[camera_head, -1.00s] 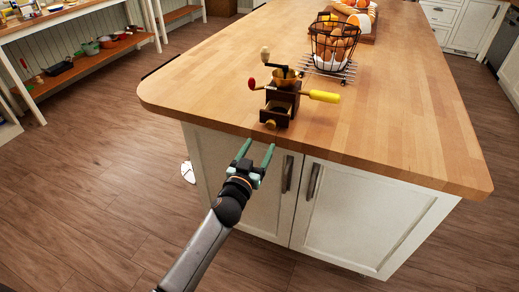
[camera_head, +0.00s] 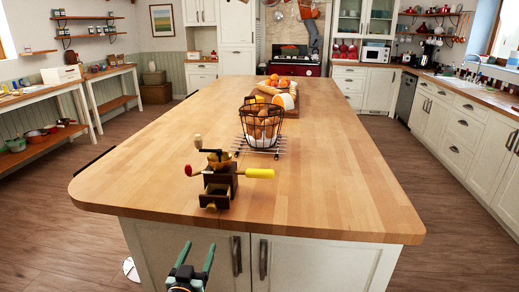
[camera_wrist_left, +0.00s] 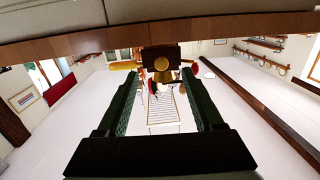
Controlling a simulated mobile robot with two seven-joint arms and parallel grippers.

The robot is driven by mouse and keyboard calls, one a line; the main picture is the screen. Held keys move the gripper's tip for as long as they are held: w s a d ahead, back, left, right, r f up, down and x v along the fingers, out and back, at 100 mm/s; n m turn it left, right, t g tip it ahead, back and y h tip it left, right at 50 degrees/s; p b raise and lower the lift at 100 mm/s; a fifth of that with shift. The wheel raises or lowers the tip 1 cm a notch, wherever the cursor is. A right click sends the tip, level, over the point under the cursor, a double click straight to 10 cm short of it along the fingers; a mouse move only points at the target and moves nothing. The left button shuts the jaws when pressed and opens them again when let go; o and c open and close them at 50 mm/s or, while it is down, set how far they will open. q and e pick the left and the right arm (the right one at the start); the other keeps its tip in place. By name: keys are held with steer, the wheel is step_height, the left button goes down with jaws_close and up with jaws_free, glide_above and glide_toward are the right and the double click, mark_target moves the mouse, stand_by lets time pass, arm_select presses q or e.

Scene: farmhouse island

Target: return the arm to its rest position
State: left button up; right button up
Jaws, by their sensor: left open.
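My left gripper (camera_head: 197,252) is low in the head view, in front of the island's near side. Its two green fingers are apart, with nothing between them, and their tips show just below the worktop edge. In the left wrist view the open fingers (camera_wrist_left: 163,88) frame the view. The grinder, a dark wooden coffee mill (camera_head: 219,186) with a yellow handle, stands on the worktop beyond the gripper, apart from it. The mill also shows upside down in the left wrist view (camera_wrist_left: 161,64). Most of the left arm is out of frame. My right gripper is not in view.
The wooden island top (camera_head: 330,190) is close in front of me, above white cabinet doors with dark handles (camera_head: 237,256). A wire basket of eggs (camera_head: 262,126) stands on a rack behind the mill. Bare floor (camera_head: 50,225) lies left of the island.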

arm_select(q)
steer(key=s+d+f+g, duration=0.1)
steer(key=s+f+g, duration=0.1)
steer(key=s+f, duration=0.4)
steer(key=s+d+f+m+g+h, duration=0.1)
steer(key=s+f+g, duration=0.2)
steer(key=s+f, duration=0.4)
steer(key=s+d+f+m+g+h, duration=0.1)
steer(key=s+f+g, duration=0.2)
steer(key=s+f, duration=0.4)
steer(key=s, duration=0.9)
steer(key=shift+s+d, duration=0.25)
steer(key=shift+s, duration=0.1)
steer(key=shift+f, duration=0.1)
